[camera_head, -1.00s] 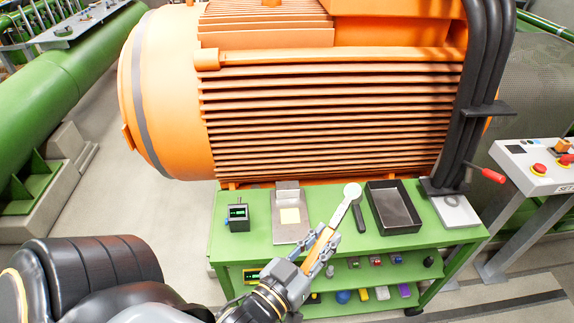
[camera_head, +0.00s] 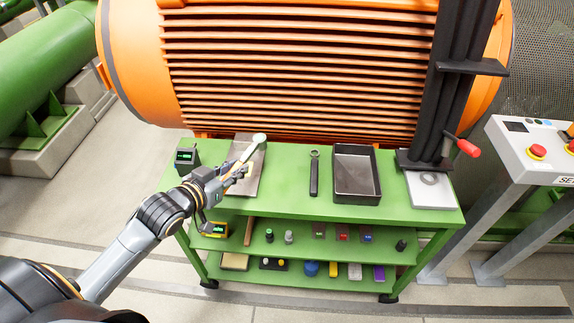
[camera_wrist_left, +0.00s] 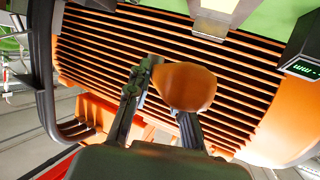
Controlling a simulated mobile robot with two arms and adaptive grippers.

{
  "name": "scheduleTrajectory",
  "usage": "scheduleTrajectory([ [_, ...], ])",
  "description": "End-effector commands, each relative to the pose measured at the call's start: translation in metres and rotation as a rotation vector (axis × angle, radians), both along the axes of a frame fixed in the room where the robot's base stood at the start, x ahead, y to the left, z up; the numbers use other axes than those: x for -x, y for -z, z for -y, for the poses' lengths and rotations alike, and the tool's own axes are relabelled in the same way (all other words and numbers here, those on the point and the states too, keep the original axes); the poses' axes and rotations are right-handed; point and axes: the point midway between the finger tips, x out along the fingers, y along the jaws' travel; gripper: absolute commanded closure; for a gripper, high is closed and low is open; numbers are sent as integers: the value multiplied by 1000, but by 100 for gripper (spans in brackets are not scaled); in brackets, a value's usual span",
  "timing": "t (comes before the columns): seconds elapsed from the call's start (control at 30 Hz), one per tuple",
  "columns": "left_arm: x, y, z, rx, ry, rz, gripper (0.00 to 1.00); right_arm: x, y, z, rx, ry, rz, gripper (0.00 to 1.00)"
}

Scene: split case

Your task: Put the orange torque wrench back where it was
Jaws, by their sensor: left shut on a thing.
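My left gripper (camera_head: 238,174) is shut on the orange torque wrench (camera_head: 250,152), which has a pale round head pointing toward the motor. In the left wrist view the rounded orange end of the wrench (camera_wrist_left: 185,86) shows between the fingers (camera_wrist_left: 160,105). A dark ring-ended tool (camera_head: 314,174) lies to its right. My right gripper is not in view.
The green cart (camera_head: 290,206) also bears a small meter (camera_head: 187,156), a black open tray (camera_head: 357,188) and a pale plate with a ring (camera_head: 432,194). Several small items stand on its lower shelves. The large orange motor (camera_head: 290,80) rises behind, with a red-handled lever (camera_head: 466,147) at right.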

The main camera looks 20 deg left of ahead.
Motion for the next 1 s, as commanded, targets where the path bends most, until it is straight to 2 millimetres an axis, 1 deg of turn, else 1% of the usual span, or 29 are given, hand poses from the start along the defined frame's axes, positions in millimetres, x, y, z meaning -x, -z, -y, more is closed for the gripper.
scheduleTrajectory([
  [0.03, -12, 3, -17, -20, -1, -16, 100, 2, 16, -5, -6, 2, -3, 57],
  [0.1, -23, 0, -36, -30, -8, -50, 100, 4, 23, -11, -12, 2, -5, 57],
  [0.2, -33, -6, -54, -37, -17, -88, 100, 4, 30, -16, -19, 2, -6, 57],
  [0.3, -38, -12, -65, -40, -23, -110, 100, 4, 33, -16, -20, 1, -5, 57],
  [0.37, -40, -14, -67, -39, -25, -117, 100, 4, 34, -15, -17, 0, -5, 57],
  [0.47, -48, -11, -62, -34, -27, -121, 100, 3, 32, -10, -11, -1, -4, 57],
  [0.57, -62, -4, -48, -31, -26, -120, 100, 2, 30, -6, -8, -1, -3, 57],
  [0.77, -98, 18, -12, -30, -25, -120, 100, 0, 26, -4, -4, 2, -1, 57],
  [0.83, -109, 29, -1, -33, -25, -123, 100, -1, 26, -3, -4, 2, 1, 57],
  [0.9, -116, 45, 6, -33, -25, -124, 100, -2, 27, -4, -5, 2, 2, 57],
  [1.0, -126, 61, 15, -34, -26, -123, 100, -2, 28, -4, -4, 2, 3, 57],
])
